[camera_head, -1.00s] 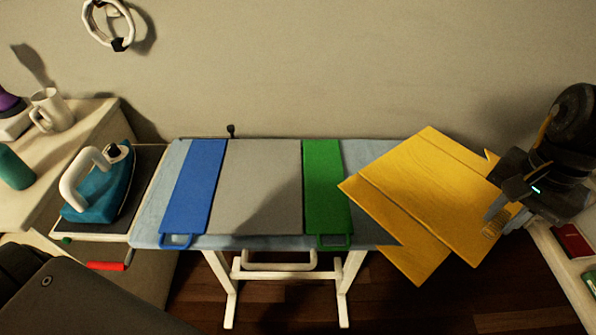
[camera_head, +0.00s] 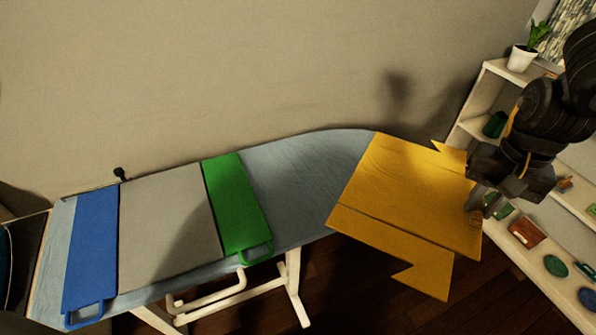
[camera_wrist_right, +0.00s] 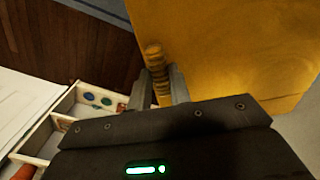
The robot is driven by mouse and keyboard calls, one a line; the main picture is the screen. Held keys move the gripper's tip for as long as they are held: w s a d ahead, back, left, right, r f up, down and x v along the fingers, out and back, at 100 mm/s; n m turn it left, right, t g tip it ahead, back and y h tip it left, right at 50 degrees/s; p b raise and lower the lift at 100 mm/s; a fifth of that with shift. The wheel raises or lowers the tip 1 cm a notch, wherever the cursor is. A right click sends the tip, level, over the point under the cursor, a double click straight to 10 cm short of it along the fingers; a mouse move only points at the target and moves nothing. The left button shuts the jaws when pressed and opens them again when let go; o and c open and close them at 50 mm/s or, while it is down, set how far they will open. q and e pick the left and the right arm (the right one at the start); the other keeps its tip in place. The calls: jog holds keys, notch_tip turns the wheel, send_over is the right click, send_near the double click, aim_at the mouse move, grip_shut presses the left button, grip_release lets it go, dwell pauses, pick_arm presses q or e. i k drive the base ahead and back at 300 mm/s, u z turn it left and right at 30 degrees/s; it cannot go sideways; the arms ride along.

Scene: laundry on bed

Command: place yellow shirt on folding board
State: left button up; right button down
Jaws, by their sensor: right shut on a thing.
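The yellow shirt (camera_head: 400,190) is a flat, stiff-looking sheet at the right end of the ironing board in the head view. Its left part overlaps the board's rounded end, and its right and lower parts extend past the edge. My right gripper (camera_head: 477,212) is shut on the shirt's right edge; the wrist view shows its fingers (camera_wrist_right: 160,88) pinching the yellow cloth (camera_wrist_right: 225,45). The folding board has a blue panel (camera_head: 92,245), a grey middle panel (camera_head: 165,225) and a green panel (camera_head: 235,205). It lies left of the shirt, apart from it. My left gripper is out of view.
The blue-grey ironing board (camera_head: 300,185) has a bare stretch between the green panel and the shirt. A white shelf (camera_head: 540,275) with small items stands at the right, near my right arm. A potted plant (camera_head: 522,58) is on top of it. A wall stands behind.

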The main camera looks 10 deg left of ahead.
aim_at(166, 215)
jog(key=z, duration=1.7)
jog(key=k, duration=1.5)
jog(key=u, duration=2.25)
jog(key=i, duration=0.5)
jog(key=z, duration=0.1)
